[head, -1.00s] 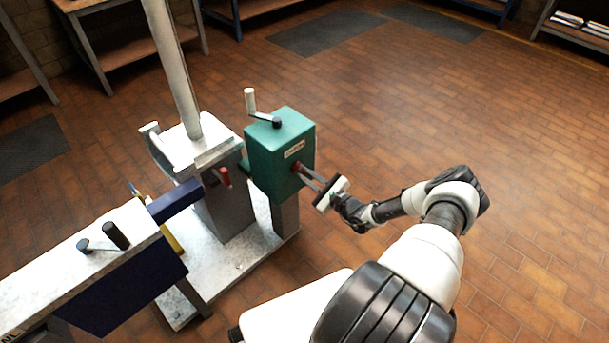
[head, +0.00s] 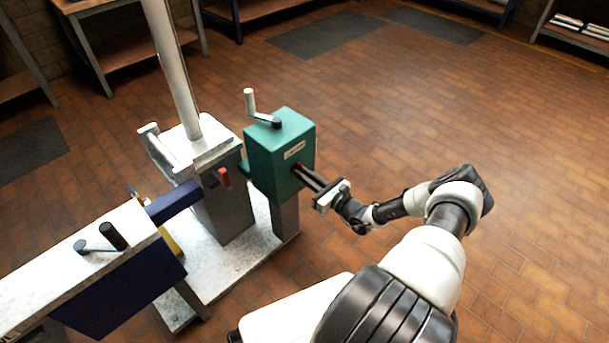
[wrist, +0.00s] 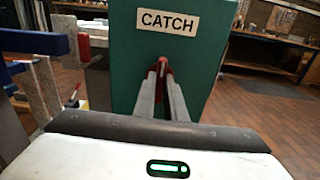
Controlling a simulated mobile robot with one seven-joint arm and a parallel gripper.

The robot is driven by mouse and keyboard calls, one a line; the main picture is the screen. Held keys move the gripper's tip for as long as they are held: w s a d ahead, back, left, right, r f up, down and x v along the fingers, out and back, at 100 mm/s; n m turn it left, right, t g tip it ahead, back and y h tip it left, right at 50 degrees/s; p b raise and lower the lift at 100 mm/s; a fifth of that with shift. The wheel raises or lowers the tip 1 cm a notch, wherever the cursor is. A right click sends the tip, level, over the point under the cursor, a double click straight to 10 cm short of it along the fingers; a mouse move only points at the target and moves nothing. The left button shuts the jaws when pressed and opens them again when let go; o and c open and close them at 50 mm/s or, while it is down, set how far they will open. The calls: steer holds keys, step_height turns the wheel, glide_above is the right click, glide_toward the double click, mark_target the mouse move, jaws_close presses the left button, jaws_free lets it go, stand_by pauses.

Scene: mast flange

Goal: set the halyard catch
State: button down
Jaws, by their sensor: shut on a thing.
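The green catch box (head: 280,145) stands on a grey post beside the mast, and its "CATCH" label (wrist: 168,21) reads clearly in the wrist view. A small red lever (wrist: 163,66) sticks out of the box face below the label. My gripper (head: 301,173) reaches the box from the right. Its two fingers (wrist: 162,74) are shut on the red lever, which is mostly hidden between them. A crank with a white handle (head: 250,101) sits on top of the box.
The white mast (head: 176,75) rises from a grey pedestal (head: 223,205) with another red lever (head: 223,177). A bench with dark knobs (head: 113,236) stands at the front left. Tiled floor to the right is open. Shelves line the back.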

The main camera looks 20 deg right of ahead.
steer(key=c, duration=1.8)
jaws_free()
steer(key=p+v, duration=0.3)
steer(key=v, duration=1.4)
steer(key=shift+s, duration=0.25)
steer(key=shift+d, duration=0.1)
